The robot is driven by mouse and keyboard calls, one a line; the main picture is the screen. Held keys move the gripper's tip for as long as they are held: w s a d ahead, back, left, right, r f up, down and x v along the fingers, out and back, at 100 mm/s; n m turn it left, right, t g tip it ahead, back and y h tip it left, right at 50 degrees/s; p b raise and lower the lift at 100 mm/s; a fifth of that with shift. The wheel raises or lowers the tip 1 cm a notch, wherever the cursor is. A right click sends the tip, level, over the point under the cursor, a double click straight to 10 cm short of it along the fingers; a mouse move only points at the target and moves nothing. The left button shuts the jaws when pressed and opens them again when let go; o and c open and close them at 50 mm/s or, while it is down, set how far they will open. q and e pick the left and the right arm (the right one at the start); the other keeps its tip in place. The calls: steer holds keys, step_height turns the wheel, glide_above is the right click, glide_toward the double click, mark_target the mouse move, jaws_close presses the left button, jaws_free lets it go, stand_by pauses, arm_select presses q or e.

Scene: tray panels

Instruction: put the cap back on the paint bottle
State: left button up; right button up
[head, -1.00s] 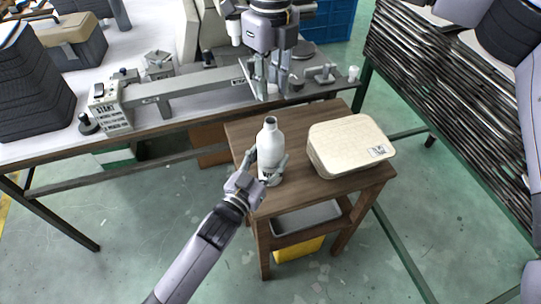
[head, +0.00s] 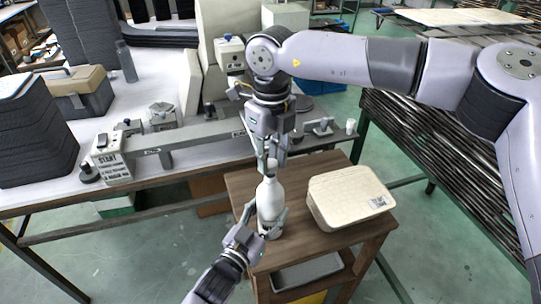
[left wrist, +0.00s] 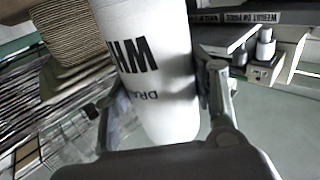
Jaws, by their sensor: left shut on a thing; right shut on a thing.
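The white paint bottle (head: 270,198) stands upright on the small wooden table. My left gripper (head: 268,226) is shut around its lower body. In the left wrist view the bottle (left wrist: 150,70) fills the middle between the two fingers, with dark lettering on its side. My right gripper (head: 272,158) points down directly above the bottle's neck. It is shut on a small pale cap (head: 271,165), mostly hidden by the fingers, at the bottle's mouth. I cannot tell whether the cap is seated on the neck.
A cream rounded box (head: 345,200) sits on the wooden table (head: 300,245), right of the bottle. Behind is a long workbench (head: 150,180) with a grey beam device, a toolbox (head: 78,90) and dark stacks. Dark slats lie on a rack at right.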

steer(key=shift+f, duration=0.8)
steer(key=shift+f, duration=0.6)
steer(key=m, duration=1.2)
steer(key=shift+m, duration=0.3)
steer(key=m, duration=1.2)
steer(key=shift+m, duration=0.3)
steer(key=m, duration=0.4)
